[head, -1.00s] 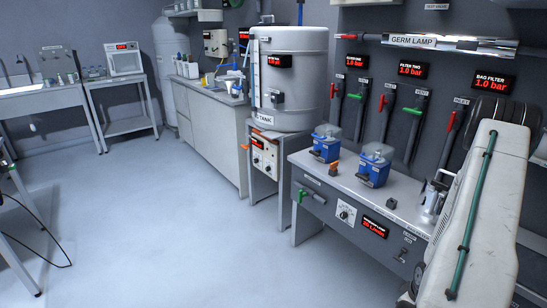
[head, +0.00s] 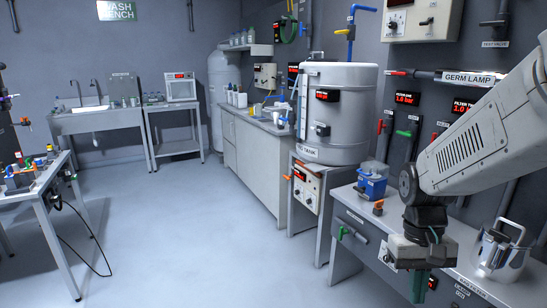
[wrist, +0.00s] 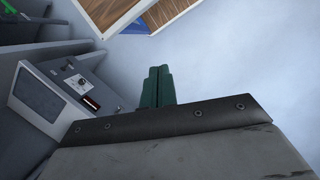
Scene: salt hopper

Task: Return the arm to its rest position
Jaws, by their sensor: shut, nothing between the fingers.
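My gripper (head: 420,287) hangs from my light grey arm at the right of the head view, pointing down in front of the grey bench on the right. Its green fingers are together and hold nothing. In the wrist view the closed green fingers (wrist: 157,86) stand at the centre with pale floor beyond them. The arm's upper part reaches in from the right edge of the head view and hides part of the wall gauges.
The grey bench (head: 352,207) carries a blue-based unit (head: 371,184) and a metal jug (head: 497,250) near my gripper. A large tank (head: 340,115) stands behind it. A cluttered table (head: 42,182) is at the left. The floor (head: 200,240) between is clear.

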